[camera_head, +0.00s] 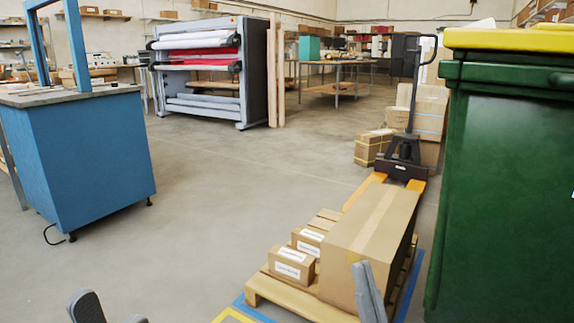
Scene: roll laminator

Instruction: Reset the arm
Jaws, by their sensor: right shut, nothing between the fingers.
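My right gripper (368,292) comes up at the bottom edge, right of centre. Its two grey fingers lie together, shut and empty. It shows in front of the large carton (372,232) on the pallet; I cannot tell how far apart they are. Grey parts of my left gripper (87,306) show at the bottom left, over bare floor. Most of it is cut off by the frame, so its jaw state is unclear. The rest of both arms is out of view.
A wooden pallet (262,287) holds the large carton and small boxes, with a pallet jack (404,150) behind. A green bin (505,190) stands close at right, a blue cabinet (80,165) at left. The roll laminator (255,75) stands far back. The middle floor is clear.

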